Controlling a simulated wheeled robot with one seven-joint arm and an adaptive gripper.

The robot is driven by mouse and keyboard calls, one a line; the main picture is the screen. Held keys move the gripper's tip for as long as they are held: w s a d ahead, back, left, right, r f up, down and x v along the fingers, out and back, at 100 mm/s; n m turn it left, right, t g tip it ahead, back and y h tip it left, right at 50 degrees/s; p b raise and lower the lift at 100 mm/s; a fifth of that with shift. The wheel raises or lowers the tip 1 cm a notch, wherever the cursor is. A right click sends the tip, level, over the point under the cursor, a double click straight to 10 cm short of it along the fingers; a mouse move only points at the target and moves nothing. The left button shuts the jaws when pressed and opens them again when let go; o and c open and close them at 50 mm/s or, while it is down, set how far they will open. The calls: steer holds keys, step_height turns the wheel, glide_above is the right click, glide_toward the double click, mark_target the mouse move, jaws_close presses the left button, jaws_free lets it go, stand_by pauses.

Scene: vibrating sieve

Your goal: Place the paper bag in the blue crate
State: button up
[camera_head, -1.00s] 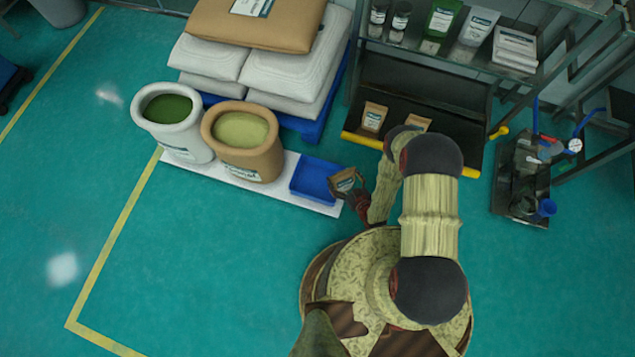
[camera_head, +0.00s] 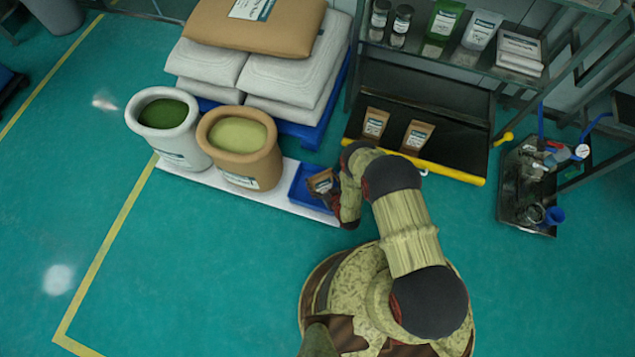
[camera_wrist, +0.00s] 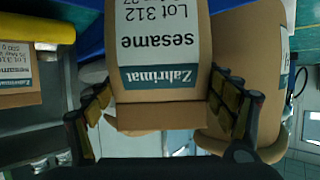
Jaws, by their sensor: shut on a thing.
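The small brown paper bag (camera_head: 323,182) with a white label is held in my gripper (camera_head: 333,195). In the head view it shows over the blue crate (camera_head: 300,194), and I cannot tell whether it touches the crate. The bag and my arm cover part of the crate's inside.
An open white sack (camera_head: 168,128) and an open brown sack (camera_head: 240,150) stand left of the crate on a white board (camera_head: 285,212). Two similar bags (camera_head: 375,123) and (camera_head: 417,135) stand on the dark shelf at right. Open green floor (camera_head: 170,270) lies in front.

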steer(key=f, duration=0.1)
steer(key=w+a+f+b, duration=0.1)
steer(key=f, duration=0.1)
steer(key=f+b, duration=0.1)
steer(key=f, duration=0.1)
steer(key=shift+w+a, duration=0.25)
steer(key=shift+w, duration=0.05)
steer(key=shift+f, duration=0.1)
steer(key=o, duration=2.1)
steer(key=shift+s+f, duration=0.1)
steer(key=shift+c, duration=0.2)
